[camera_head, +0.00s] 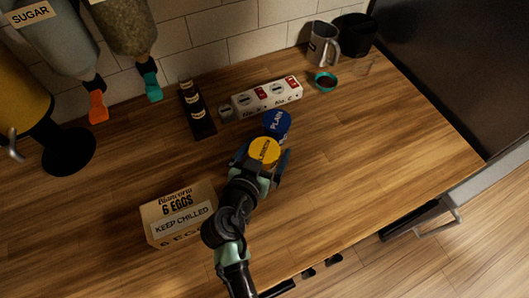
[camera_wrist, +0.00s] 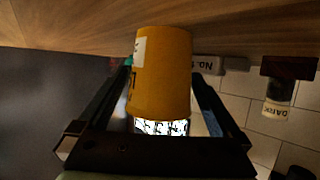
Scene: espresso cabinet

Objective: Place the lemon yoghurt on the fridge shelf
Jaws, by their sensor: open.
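The lemon yoghurt (camera_head: 264,150) is a tub with a yellow lid, standing on the wooden counter. In the wrist view its yellow-orange body (camera_wrist: 165,75) fills the space between the fingers. My gripper (camera_head: 266,162) is open, with one finger on each side of the tub. It also shows in the wrist view (camera_wrist: 162,85); I cannot tell whether either finger touches the tub. A blue-lidded tub marked PLAIN (camera_head: 277,122) stands right behind the yellow one. The fridge shelf is not in view.
An egg box (camera_head: 179,215) sits left of my arm. A white switch box (camera_head: 268,97), a dark rack (camera_head: 196,109), a metal jug (camera_head: 323,45) and a small teal bowl (camera_head: 325,82) are along the back. The counter's right part is clear, ending near a dark upright panel (camera_head: 455,60).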

